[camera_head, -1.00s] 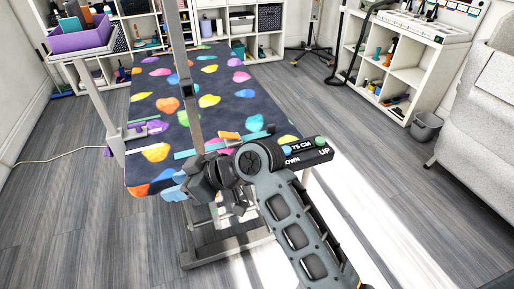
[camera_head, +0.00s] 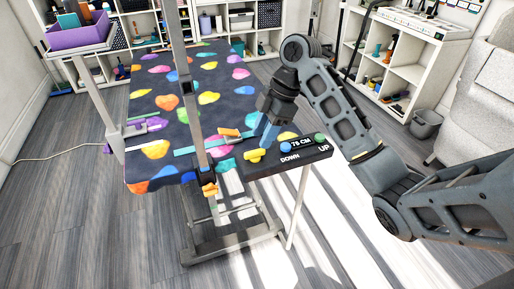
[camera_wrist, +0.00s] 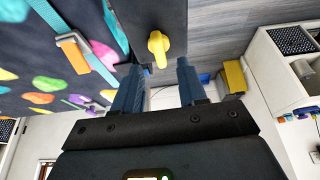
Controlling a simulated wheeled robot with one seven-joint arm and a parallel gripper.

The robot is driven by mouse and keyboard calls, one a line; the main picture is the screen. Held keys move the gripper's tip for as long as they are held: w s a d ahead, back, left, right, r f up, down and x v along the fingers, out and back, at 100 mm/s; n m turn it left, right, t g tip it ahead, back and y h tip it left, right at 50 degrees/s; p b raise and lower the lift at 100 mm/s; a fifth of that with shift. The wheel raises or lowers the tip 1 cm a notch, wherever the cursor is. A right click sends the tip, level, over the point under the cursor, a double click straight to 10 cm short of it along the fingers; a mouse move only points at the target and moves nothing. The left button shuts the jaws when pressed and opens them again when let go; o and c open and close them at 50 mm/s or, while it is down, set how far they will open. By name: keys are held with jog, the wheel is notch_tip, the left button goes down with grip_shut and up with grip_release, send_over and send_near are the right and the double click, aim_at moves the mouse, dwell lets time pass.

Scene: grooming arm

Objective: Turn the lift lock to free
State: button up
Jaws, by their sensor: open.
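A yellow knob (camera_head: 254,155), which looks like the lift lock, sits on the left end of the dark control panel (camera_head: 309,154) at the table's front edge. In the wrist view the yellow knob (camera_wrist: 158,48) shows its elongated grip standing out from the dark panel. My gripper (camera_head: 266,136) is above and just right of the knob in the head view, pointing down. In the wrist view its two blue fingers (camera_wrist: 160,78) are apart, with nothing between them, and the knob lies just beyond their tips. Any lock markings are not readable.
The panel bears a blue DOWN button (camera_head: 286,147), a green UP button (camera_head: 320,139) and a display reading 78 CM. A grey post (camera_head: 190,110) with an orange clamp part (camera_head: 209,189) stands left of my gripper. A teal strap (camera_head: 205,143) crosses the spotted mat.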

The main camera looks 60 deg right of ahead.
aim_at(255, 151)
jog(key=shift+b+x, duration=0.45)
jog(key=shift+x, duration=1.95)
grip_shut()
